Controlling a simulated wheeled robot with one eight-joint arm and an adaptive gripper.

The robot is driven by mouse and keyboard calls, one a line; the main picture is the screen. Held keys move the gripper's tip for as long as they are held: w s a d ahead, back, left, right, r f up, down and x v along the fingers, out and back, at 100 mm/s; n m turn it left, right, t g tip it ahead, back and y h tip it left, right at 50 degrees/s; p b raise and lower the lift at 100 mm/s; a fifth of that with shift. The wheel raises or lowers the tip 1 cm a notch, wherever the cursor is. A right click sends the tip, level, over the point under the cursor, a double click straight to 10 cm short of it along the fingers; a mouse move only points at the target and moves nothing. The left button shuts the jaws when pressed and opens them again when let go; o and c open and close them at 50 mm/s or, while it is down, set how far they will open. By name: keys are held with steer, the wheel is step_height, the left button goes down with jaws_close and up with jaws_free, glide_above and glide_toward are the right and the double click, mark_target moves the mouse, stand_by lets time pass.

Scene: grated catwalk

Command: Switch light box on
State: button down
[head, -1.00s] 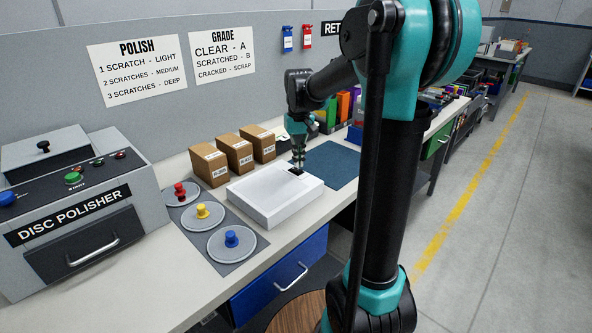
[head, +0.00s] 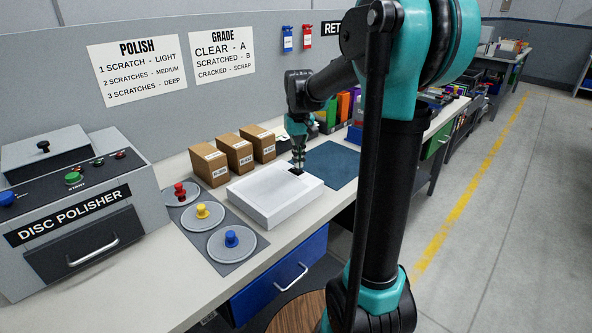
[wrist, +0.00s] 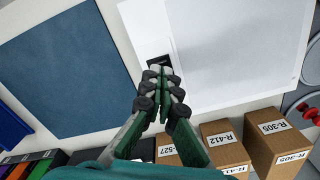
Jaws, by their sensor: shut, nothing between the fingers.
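The white light box (head: 272,199) lies flat on the bench, and its bright top fills the upper right of the wrist view (wrist: 235,50). A small black switch (wrist: 158,62) sits at the box's edge nearest my fingers. My gripper (head: 298,166) points down over that far right corner of the box. In the wrist view the gripper (wrist: 161,72) is shut and empty, with its fingertips at the switch. I cannot tell whether they touch it. The fingertips hide part of the switch, and its position is not readable.
Several brown boxes (head: 208,164) stand behind the light box. A blue mat (head: 332,163) lies to its right. Plates with red, yellow and blue knobs (head: 231,239) and the disc polisher (head: 75,205) are to the left. The bench front is clear.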

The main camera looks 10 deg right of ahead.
mark_target(299, 171)
steer(key=shift+f, duration=0.9)
stand_by(0.5)
steer(key=shift+r, duration=3.5)
